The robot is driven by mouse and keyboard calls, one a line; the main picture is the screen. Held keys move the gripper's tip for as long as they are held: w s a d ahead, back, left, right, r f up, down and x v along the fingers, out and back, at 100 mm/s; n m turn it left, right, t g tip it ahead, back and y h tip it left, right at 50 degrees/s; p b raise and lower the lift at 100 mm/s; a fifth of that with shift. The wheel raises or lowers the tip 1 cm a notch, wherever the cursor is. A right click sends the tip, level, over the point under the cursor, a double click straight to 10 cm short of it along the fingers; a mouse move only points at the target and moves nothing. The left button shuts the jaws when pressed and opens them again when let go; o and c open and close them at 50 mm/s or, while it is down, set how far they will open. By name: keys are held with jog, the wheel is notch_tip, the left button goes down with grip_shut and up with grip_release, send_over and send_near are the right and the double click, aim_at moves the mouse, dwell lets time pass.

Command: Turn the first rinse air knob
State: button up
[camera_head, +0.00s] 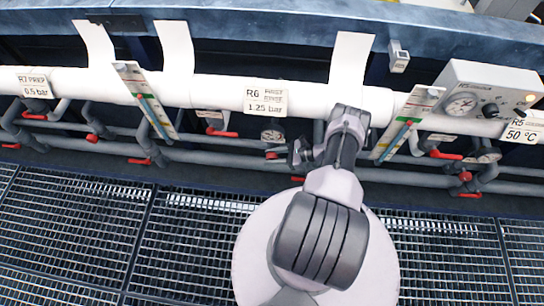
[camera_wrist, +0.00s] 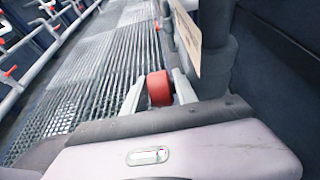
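The R6 first rinse label (camera_head: 265,97), reading 1.25 bar, is on the white pipe in the head view. A round gauge (camera_head: 272,135) and a small red knob (camera_head: 271,155) are below it. My gripper (camera_head: 300,155) is at the pipes just right of that knob. In the wrist view a red knob (camera_wrist: 160,88) lies between the two pale fingers of my gripper (camera_wrist: 158,82). Narrow gaps seem to show beside the knob, so the fingers look open around it. Contact at the fingertips is unclear.
Red-handled valves (camera_head: 220,132) and grey pipes line the rack. A sloping tube gauge (camera_head: 403,125) and a control box (camera_head: 480,95) are to the right. The grated floor (camera_head: 75,225) in front is clear. In the wrist view a pale plate (camera_wrist: 188,42) is close beyond the right finger.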

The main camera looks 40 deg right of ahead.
grip_shut()
jog(key=shift+t+y, duration=0.4)
jog(key=shift+t, duration=0.1)
jog(key=shift+o, duration=0.4)
grip_release()
jog(key=v, duration=0.7)
jog(key=shift+s+d, duration=0.2)
jog(key=shift+d, duration=0.05)
